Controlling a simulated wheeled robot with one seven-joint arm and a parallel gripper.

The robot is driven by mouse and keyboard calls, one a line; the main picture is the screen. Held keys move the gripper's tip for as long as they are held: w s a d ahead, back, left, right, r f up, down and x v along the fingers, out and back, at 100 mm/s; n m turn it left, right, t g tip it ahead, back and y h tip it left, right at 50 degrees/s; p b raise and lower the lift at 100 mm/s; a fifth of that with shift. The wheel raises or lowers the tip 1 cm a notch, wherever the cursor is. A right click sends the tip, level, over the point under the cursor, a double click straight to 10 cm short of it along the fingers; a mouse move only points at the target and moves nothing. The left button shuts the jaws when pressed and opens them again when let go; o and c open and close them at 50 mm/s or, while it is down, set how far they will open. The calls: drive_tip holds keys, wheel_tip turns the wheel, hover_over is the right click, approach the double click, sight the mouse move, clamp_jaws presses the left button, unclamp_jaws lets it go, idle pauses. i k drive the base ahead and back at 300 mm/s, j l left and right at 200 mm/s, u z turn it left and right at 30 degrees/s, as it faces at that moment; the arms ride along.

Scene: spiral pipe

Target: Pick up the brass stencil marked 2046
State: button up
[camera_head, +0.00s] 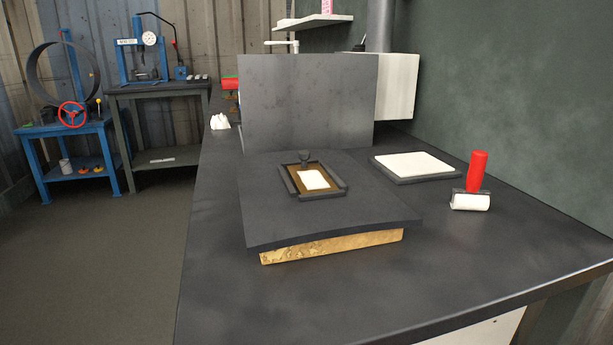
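A brown, brass-like plate (324,191) lies in a dark low frame (341,189) on top of a gently curved dark panel (270,212). It has a white rectangle (313,180) at its middle and a dark round knob (304,156) at its back edge. It looks like the stencil, but no digits can be read on it. A rough gold-coloured block (330,246) shows under the panel's front edge. My gripper is not in this view.
The panel rests on a dark bench (440,270). A white pad in a dark tray (414,178) and a red-handled white roller (471,201) stand to the right. An upright grey sheet (309,100) blocks the back. The bench front is clear.

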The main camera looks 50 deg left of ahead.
sight(308, 178)
drive_tip(key=u, duration=2.1)
